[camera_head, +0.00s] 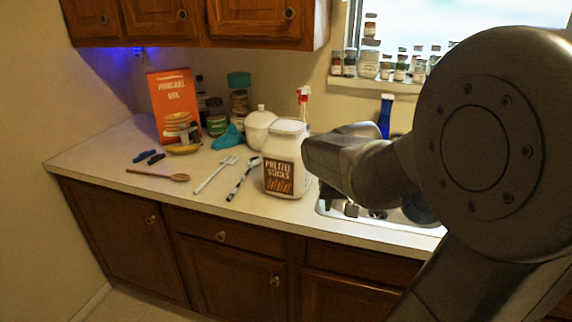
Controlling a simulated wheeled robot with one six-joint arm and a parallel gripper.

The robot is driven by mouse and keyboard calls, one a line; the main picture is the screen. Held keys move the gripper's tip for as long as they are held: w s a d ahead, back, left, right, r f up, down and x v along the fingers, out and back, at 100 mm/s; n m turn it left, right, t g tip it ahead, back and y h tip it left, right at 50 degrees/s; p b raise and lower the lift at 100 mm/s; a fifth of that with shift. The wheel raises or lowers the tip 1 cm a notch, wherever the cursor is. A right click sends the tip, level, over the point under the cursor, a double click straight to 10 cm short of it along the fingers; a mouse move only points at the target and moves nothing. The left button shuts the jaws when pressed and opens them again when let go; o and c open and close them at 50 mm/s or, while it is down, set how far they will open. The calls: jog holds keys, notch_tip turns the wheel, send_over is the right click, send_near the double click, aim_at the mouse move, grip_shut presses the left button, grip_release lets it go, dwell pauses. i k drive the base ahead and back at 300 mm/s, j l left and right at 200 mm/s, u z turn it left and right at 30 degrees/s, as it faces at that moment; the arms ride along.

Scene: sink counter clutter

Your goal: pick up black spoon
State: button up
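A spoon with a dark handle broken by pale bands or glare (240,182) lies on the counter, left of the pretzel jar. It is the nearest match to a black spoon that I can make out. Its bowl end points away toward the white lidded pot. My arm fills the right side and reaches left over the sink area. A small dark part below my wrist, perhaps my gripper (345,208), shows at the sink edge, to the right of the spoon and apart from it. Its fingers cannot be made out clearly.
The white pretzel jar (287,162) stands between the spoon and my arm. A white slotted utensil (213,177) and a wooden spoon (158,174) lie to the left. The front counter strip is clear.

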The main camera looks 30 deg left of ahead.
aim_at(253, 161)
jog(key=j, duration=0.45)
jog(key=k+j+z, duration=0.15)
jog(key=j, duration=0.3)
jog(key=k+j, duration=0.1)
jog(key=j, duration=0.35)
jog(key=k+j+z, duration=0.15)
jog(key=j, duration=0.3)
jog(key=i+j, duration=0.1)
jog(key=j, duration=0.2)
jog(key=i+j+z, duration=0.15)
jog(key=i+j, duration=0.1)
jog(key=j, duration=0.3)
